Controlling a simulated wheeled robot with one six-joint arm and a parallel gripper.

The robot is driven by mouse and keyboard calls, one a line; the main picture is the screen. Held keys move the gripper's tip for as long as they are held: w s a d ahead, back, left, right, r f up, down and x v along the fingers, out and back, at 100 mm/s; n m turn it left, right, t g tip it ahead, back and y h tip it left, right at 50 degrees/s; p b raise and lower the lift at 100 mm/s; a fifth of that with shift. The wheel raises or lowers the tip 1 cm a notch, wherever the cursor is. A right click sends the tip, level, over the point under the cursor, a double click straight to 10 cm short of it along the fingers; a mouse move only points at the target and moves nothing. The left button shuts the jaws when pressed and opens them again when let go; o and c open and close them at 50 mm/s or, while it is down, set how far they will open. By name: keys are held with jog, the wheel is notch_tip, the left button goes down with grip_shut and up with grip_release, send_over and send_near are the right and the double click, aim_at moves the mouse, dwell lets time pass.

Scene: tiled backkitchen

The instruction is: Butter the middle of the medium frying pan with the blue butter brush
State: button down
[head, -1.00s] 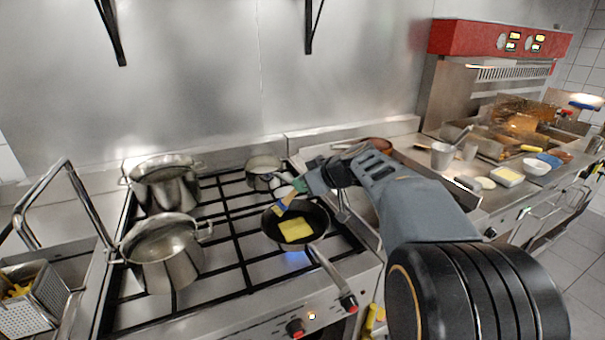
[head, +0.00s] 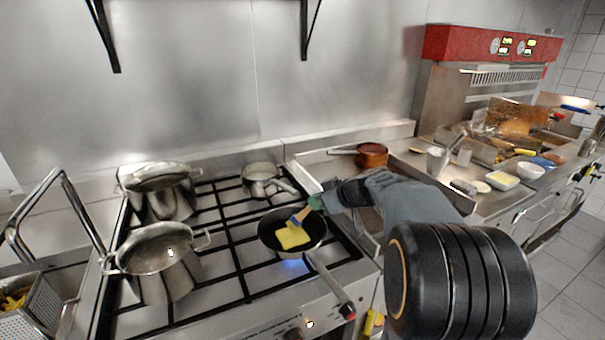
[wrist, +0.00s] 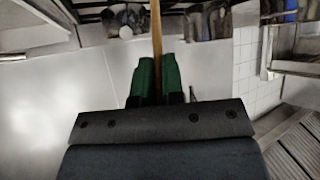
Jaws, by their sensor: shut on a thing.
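The frying pan (head: 267,238) is dark and sits on the front right burner of the stove, with its handle toward the front right. A yellow slab of butter (head: 290,239) lies in it. My gripper (head: 315,203) has green fingertips and is at the pan's back right rim, shut on the brush. The brush (head: 297,217) has a blue band and slants down to the left over the butter; whether its bristles touch is unclear. In the wrist view, the brush's wooden handle (wrist: 156,35) stands between the green fingers (wrist: 157,82).
A blue flame (head: 292,264) burns under the pan. Two large steel pots (head: 160,262) stand on the left burners, and a small saucepan (head: 259,172) stands behind the pan. The right counter holds a copper pan (head: 371,154), a white bowl (head: 530,171) and a butter dish (head: 502,181).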

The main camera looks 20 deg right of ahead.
jog(key=a+b, duration=0.2)
jog(key=a, duration=0.3)
notch_tip(320, 180, up, 8)
jog(key=p, duration=0.3)
jog(key=shift+s, duration=0.3)
dwell(0.9)
dwell(0.5)
